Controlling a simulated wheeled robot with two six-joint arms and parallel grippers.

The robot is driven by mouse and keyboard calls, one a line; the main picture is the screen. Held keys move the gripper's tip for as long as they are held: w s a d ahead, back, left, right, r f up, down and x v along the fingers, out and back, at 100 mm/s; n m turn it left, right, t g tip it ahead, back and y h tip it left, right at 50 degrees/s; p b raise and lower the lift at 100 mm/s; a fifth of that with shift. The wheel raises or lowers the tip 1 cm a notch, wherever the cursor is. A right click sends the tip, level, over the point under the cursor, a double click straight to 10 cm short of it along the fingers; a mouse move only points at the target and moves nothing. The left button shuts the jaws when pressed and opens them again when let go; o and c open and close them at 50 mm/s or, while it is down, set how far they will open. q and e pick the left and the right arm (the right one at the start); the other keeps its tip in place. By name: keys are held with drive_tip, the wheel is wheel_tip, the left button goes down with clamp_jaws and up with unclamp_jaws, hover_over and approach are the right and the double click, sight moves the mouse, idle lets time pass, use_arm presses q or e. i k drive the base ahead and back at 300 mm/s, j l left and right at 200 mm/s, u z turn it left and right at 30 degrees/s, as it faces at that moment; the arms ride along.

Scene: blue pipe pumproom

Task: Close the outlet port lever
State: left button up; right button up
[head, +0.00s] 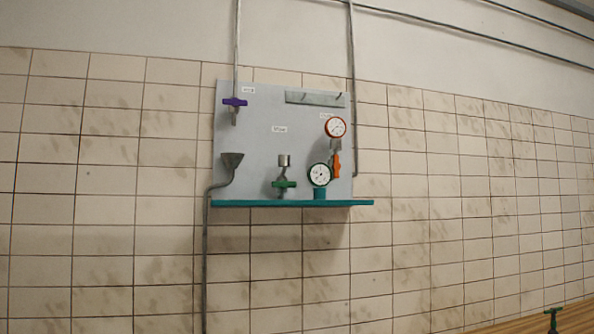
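A grey panel (255,135) on the tiled wall carries three coloured valve levers. A purple lever (235,102) is at the upper left and looks level, across its downward spout. A green lever (284,184) sits low in the middle, level, under a short metal cup. An orange lever (337,165) is at the right and stands upright, in line with its pipe, below a red-rimmed gauge (335,127). Small white labels are near the levers, but their text is too small to read, so I cannot tell which is the outlet port. Neither gripper is in view.
A teal shelf (290,203) juts out below the panel. A dark-rimmed gauge (319,175) stands on it beside the orange lever. A grey funnel (231,160) and pipes are at the left.

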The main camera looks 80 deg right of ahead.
sight(336, 166)
drive_tip(key=z, duration=3)
drive_tip(key=i+l, duration=0.05)
